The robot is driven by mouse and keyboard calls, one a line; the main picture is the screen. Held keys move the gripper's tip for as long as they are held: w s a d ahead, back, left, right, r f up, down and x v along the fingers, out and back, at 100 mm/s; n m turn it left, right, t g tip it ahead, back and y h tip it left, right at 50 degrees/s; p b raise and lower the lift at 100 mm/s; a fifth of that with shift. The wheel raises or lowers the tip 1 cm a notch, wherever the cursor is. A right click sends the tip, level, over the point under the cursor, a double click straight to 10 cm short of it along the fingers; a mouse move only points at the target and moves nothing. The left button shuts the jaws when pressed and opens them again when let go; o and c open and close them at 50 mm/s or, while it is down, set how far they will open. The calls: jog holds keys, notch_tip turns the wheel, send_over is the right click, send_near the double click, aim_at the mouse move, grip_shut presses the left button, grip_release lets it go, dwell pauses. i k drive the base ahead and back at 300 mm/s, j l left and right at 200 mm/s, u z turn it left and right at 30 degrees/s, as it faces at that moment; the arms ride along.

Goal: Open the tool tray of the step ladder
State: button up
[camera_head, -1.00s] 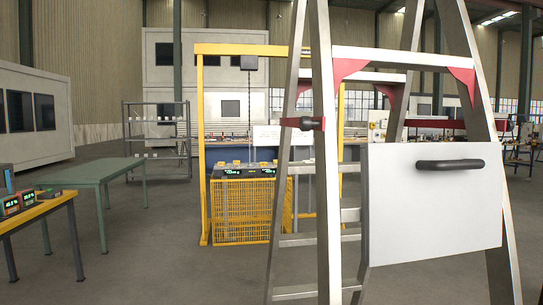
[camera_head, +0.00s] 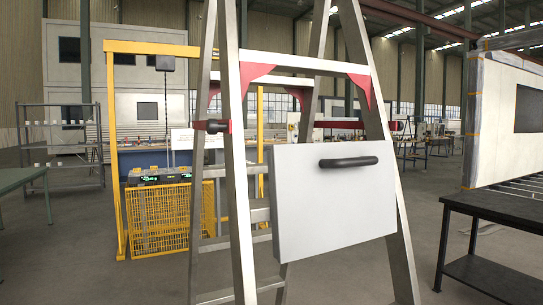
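The step ladder (camera_head: 237,170) stands close in front of me, with silver rails and red corner brackets. Its tool tray (camera_head: 330,215) shows as a white panel between the rails, upright and facing me. A dark horizontal handle (camera_head: 348,162) sits near the top of the panel. The tray looks folded up flat, with its inside hidden. My gripper is not in view, and nothing touches the handle.
A dark table (camera_head: 495,215) stands at the right, in front of a white container wall (camera_head: 510,120). A yellow frame with a mesh basket (camera_head: 158,220) is behind the ladder at the left. A green table (camera_head: 18,178) is at the left edge. Grey floor lies between them.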

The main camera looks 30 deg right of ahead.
aim_at(325, 198)
jog(key=j+z, duration=0.1)
jog(key=z, duration=0.2)
jog(key=k+j+z, duration=0.1)
jog(key=z, duration=0.2)
jog(key=i+j, duration=0.1)
jog(key=i+l+z, duration=0.05)
